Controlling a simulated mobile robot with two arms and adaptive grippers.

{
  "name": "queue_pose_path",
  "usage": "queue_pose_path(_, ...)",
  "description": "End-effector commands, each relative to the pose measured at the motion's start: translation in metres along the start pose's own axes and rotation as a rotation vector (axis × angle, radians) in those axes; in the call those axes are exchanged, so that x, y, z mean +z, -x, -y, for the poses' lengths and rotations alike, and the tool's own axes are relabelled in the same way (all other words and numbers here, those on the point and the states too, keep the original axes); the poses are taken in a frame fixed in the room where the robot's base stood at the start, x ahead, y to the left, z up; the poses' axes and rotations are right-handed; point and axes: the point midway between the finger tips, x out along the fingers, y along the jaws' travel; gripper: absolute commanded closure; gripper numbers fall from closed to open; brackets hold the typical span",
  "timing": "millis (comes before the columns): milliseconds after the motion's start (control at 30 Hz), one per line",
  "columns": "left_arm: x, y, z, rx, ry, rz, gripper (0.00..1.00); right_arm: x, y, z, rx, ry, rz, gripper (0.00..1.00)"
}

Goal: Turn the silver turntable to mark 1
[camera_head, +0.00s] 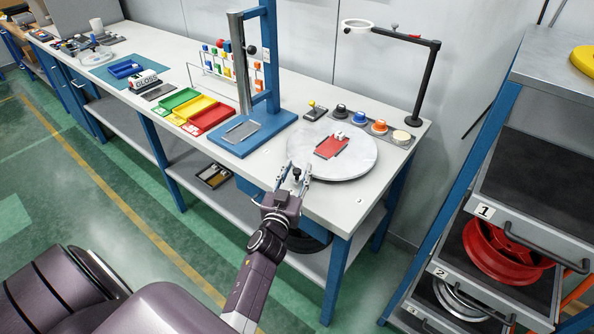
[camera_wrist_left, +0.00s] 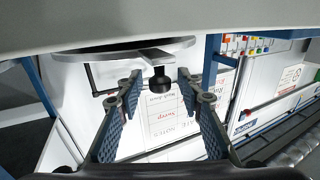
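The silver turntable (camera_head: 358,165) is a round grey disc on the near right end of the workbench. It carries a red pad (camera_head: 331,147) with a small white item on it. A black knob (camera_wrist_left: 160,83) hangs from a flat arm at the turntable's rim. My left gripper (camera_head: 297,174) is at the disc's near left edge, open, with its fingers on either side of the knob. In the wrist view, clear gaps show between the knob and both fingers. A small white label (camera_head: 359,201) is on the bench near the disc; I cannot read it. My right gripper is not in view.
A blue press stand (camera_head: 270,75) rises left of the turntable. A strip of coloured knobs (camera_head: 360,121) and a black lamp stand (camera_head: 425,85) are behind it. A drawer rack (camera_head: 490,210) with wheel rims stands at the right. Coloured trays (camera_head: 205,118) lie farther left.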

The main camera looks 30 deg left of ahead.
Motion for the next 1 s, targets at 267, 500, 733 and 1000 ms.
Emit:
queue_pose_path(267,0.0001,0.0004,0.0001,0.000,-0.001,0.000,0.83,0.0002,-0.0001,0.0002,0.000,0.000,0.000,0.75)
queue_pose_path(500,0.0000,0.0005,0.0001,0.000,-0.001,0.000,1.00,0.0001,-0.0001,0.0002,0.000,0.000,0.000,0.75)
queue_pose_path(733,0.0000,0.0005,0.0003,0.001,-0.001,0.000,1.00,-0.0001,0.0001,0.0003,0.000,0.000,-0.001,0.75)
queue_pose_path(1000,-0.0017,-0.0018,0.0066,0.033,-0.007,0.000,1.00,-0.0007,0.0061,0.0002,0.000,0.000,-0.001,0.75)
